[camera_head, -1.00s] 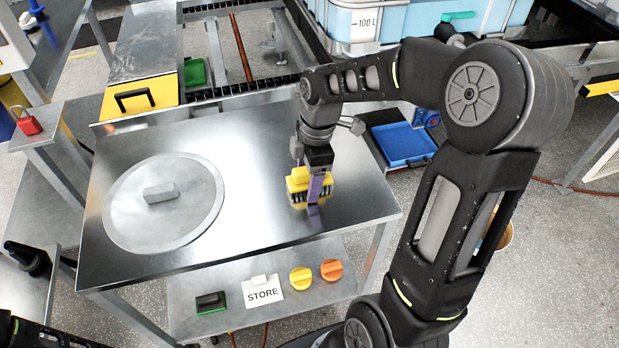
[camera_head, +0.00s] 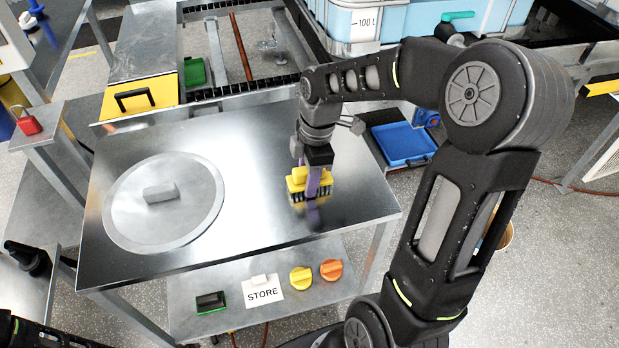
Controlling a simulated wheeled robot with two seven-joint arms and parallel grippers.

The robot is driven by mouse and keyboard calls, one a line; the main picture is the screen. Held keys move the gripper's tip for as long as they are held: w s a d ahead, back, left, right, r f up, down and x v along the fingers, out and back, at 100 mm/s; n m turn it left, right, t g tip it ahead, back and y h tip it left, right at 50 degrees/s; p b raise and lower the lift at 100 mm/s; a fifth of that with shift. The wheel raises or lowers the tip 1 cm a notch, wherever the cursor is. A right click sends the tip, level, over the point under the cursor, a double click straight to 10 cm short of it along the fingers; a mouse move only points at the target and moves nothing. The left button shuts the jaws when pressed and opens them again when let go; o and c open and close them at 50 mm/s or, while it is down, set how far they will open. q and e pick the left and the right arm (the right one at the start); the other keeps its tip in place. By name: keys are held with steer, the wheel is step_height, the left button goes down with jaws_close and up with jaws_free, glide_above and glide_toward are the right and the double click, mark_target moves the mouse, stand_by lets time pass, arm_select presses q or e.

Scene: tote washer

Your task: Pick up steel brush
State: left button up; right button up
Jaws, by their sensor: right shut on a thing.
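The steel brush (camera_head: 296,185), a yellow block and handle with dark bristles below, is upright on the right part of the steel table top (camera_head: 250,160). I cannot tell whether its bristles touch the top or hang just above it. My right gripper (camera_head: 313,186), with purple fingers, reaches down from above and is shut on the brush. The near finger hides part of the brush's right side. My left gripper is not in view.
A round steel lid (camera_head: 190,215) with a grey grip lies left on the table top. The top between lid and brush is clear.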

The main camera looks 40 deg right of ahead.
jaws_close()
step_height(320, 180, up, 10)
steer(key=shift+r, duration=0.1)
stand_by(0.4)
stand_by(0.3)
steer(key=o, duration=0.6)
jaws_free()
jaws_close()
